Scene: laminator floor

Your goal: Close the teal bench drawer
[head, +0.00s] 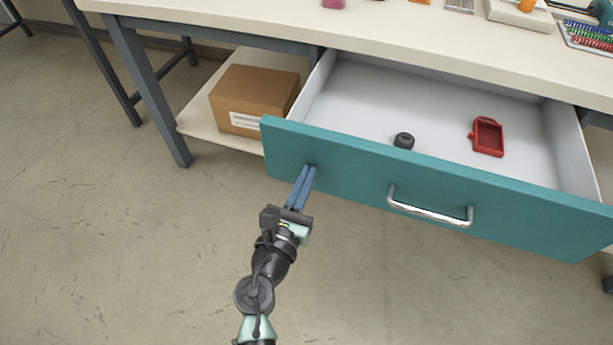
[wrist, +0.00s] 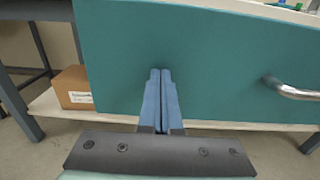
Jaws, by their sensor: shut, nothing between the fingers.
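The teal bench drawer (head: 345,178) is pulled well out from under the bench, and its inside shows in the head view. A silver bar handle (head: 430,210) is on its front. My gripper (head: 309,170) is shut and empty, with its blue fingertips at the left part of the drawer front, left of the handle. In the wrist view the fingers (wrist: 160,75) point at the teal front (wrist: 200,55), with the handle (wrist: 292,90) to the right. I cannot tell whether the tips touch the front.
A black round part (head: 404,141) and a red tray-like part (head: 488,137) lie in the drawer. A cardboard box (head: 253,98) stands on the lower shelf (head: 190,124). The benchtop (head: 230,16) holds small items. The floor at left is clear.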

